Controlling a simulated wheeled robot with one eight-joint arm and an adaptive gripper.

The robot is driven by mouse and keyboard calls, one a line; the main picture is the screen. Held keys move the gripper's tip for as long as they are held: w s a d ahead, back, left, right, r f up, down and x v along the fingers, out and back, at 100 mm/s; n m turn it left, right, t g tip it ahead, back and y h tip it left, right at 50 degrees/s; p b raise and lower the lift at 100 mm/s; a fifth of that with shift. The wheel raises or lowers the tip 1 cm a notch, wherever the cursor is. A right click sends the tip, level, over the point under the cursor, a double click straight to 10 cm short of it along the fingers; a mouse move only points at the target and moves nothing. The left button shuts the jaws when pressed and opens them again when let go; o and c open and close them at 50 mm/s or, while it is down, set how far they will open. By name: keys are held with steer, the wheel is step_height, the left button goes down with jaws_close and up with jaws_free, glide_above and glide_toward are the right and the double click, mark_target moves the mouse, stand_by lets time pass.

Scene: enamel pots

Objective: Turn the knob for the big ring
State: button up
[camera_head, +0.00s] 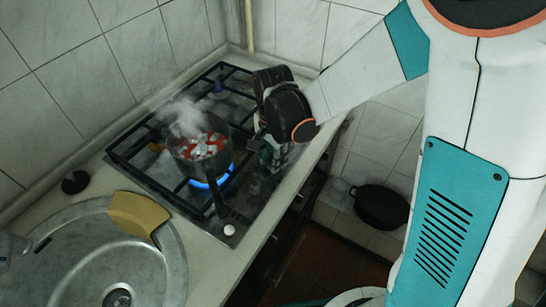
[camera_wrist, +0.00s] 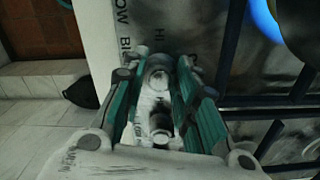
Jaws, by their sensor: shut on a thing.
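The gas hob (camera_head: 150,172) has a black grate, and a blue flame (camera_head: 212,180) burns under a steaming pot (camera_head: 190,160). My gripper (camera_head: 272,155) is down at the hob's right side, beyond the pot. In the wrist view its teal-sided fingers (camera_wrist: 158,75) are closed around a pale round knob (camera_wrist: 157,78) on the dark steel panel. Letters reading "HI" and part of "LOW" are printed beside it. The fingers hide much of the knob, so its angle cannot be told. Another white knob (camera_head: 229,230) sits uncovered at the hob's near corner.
A round sink (camera_head: 110,260) with a yellow cloth (camera_head: 138,215) lies at the near left. A black pan (camera_head: 381,206) is low at the right, off the counter. Tiled walls close off the back.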

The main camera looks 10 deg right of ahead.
steer(key=m, duration=0.6)
stand_by(0.6)
steer(key=o, duration=1.1)
steer(key=shift+r, duration=0.1)
step_height(320, 180, up, 7)
steer(key=shift+r, duration=0.15)
